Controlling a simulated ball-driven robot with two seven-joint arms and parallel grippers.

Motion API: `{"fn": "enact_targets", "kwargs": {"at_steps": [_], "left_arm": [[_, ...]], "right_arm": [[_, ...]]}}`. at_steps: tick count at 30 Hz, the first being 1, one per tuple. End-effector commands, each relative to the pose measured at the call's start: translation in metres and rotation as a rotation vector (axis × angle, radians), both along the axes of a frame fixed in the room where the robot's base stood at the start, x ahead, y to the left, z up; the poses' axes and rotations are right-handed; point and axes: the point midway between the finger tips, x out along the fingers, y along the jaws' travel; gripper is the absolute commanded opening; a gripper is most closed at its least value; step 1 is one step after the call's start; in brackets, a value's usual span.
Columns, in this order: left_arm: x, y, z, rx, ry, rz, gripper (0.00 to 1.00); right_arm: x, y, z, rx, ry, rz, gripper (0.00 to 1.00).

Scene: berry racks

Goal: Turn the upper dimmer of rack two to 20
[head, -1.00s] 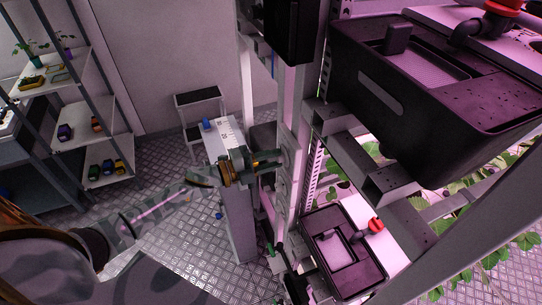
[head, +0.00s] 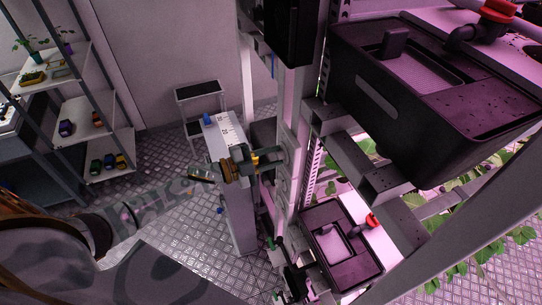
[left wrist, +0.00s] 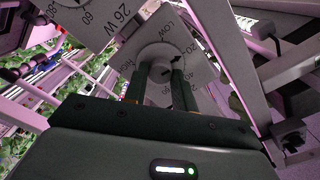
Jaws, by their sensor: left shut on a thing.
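My left gripper (head: 277,157) reaches from the left to a pale panel (head: 289,145) on the rack's upright post. In the left wrist view, its two dark fingers are shut on a round grey dimmer knob (left wrist: 160,64), one finger on each side. The dial plate (left wrist: 192,56) around the knob carries LOW, 20, 40 and HIGH marks. The fingers hide part of the knob and plate, and I cannot tell exactly where the knob points. Part of another dial plate (left wrist: 85,18), with 60, 80 and 26 W, shows at the top left. My right gripper is not in view.
A black tank (head: 430,105) sits at the upper right, with a smaller black tank (head: 345,245) below it. A narrow white cabinet (head: 235,200) stands behind my left gripper. A shelf (head: 90,130) with small items stands at the far left.

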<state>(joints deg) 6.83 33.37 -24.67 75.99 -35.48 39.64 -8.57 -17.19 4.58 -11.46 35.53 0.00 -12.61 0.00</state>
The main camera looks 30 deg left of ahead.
Motion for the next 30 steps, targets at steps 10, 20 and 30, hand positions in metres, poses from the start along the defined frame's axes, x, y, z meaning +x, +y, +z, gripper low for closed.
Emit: {"fn": "enact_targets", "kwargs": {"at_steps": [10,20,30], "left_arm": [[0.0,0.0,-0.001,0.003,0.002,0.001,0.43],[0.0,0.0,-0.001,0.002,0.0,0.0,0.49],[-0.026,0.023,-0.004,0.005,0.003,-0.001,0.49]], "right_arm": [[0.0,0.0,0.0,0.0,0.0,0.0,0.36],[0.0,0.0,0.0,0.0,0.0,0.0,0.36],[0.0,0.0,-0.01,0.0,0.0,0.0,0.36]]}}
